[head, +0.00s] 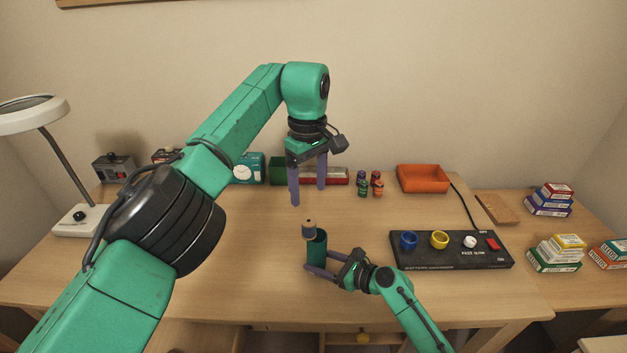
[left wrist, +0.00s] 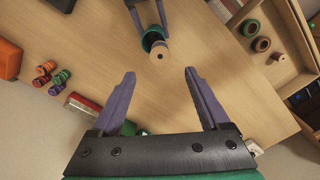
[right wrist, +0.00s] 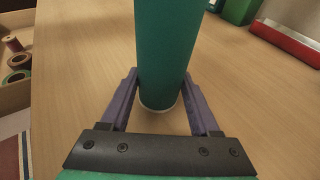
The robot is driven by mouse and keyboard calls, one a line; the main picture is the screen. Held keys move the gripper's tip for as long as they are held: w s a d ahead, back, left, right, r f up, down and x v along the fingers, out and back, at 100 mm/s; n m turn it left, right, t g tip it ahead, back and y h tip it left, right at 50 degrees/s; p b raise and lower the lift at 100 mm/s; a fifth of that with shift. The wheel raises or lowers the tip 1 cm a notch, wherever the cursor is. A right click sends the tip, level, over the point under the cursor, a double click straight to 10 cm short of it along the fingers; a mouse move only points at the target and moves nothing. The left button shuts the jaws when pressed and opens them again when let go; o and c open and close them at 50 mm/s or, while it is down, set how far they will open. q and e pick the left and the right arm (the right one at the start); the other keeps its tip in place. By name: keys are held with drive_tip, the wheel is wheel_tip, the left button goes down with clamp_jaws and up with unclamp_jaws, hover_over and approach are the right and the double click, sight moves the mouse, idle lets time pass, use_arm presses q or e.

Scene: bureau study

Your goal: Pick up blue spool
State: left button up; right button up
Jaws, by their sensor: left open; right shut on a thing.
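A small spool-like piece with a tan, wooden-looking top (head: 309,221) and a darker band stands against the back left of a green cylinder (head: 317,250). I cannot tell whether that band is blue. In the left wrist view its round tan end (left wrist: 159,54) shows beside the cylinder. My right gripper (head: 314,272) is shut on the green cylinder, which fills the middle of the right wrist view (right wrist: 166,50). My left gripper (head: 308,195) is open and empty, pointing down above and behind the tan-topped piece. Several small coloured spools (head: 362,186) stand near the wall.
An orange tray (head: 423,180), a red-and-white box (head: 325,176) and a lamp (head: 75,218) stand around. A drawer with rolls (left wrist: 262,45) is open.

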idle(0.3)
use_arm(q)
drive_tip(key=m+t, duration=0.4)
drive_tip(key=m, duration=0.6)
approach(308, 221)
drive_tip(key=shift+h, duration=0.3)
drive_tip(key=x, duration=1)
drive_tip(key=shift+a+f, duration=0.1)
drive_tip(key=shift+a, duration=0.1)
clamp_jaws()
